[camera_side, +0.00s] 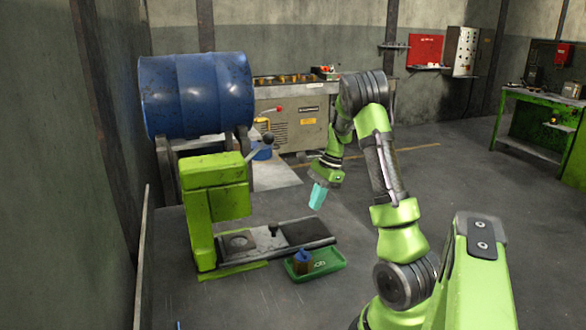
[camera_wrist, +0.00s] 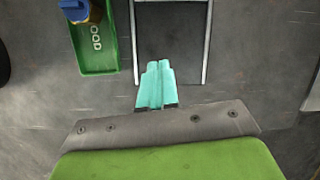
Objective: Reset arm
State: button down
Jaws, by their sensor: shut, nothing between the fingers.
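My gripper (camera_side: 318,196) has teal fingers and hangs in the air above and to the right of the press base in the side view. In the wrist view my gripper (camera_wrist: 159,68) shows its two fingers side by side and touching, with nothing between them. The green press (camera_side: 215,205) stands on the table at the left of the side view. Its flat grey base plate (camera_side: 262,243) extends to the right, with a dark pad at the right end.
A green tray (camera_side: 328,262) lies in front of the base plate; it holds a blue-topped yellowish container (camera_side: 302,262) and small rings. The tray also shows in the wrist view (camera_wrist: 98,62). A blue barrel (camera_side: 196,92) lies behind the press. The table right of the tray looks clear.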

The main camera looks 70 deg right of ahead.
jog(key=w+a+r+n, duration=0.1)
jog(key=a+r+n, duration=0.25)
jog(key=a, duration=0.25)
jog(key=w+a+r+n+t+h, duration=0.1)
jog(key=a+r+n, duration=0.1)
jog(key=a+n, duration=0.35)
jog(key=a+r+n, duration=0.3)
jog(key=a, duration=0.5)
jog(key=s+a+r+n+t, duration=0.1)
jog(key=s+a+r+n, duration=0.1)
jog(key=a, duration=0.5)
jog(key=s+a+r+n+t, duration=0.2)
jog(key=s+a+r+n, duration=0.1)
jog(key=a+n, duration=0.4)
jog(key=shift+s+a+r+t, duration=0.3)
jog(key=shift+a+r, duration=0.15)
jog(key=shift+a, duration=0.1)
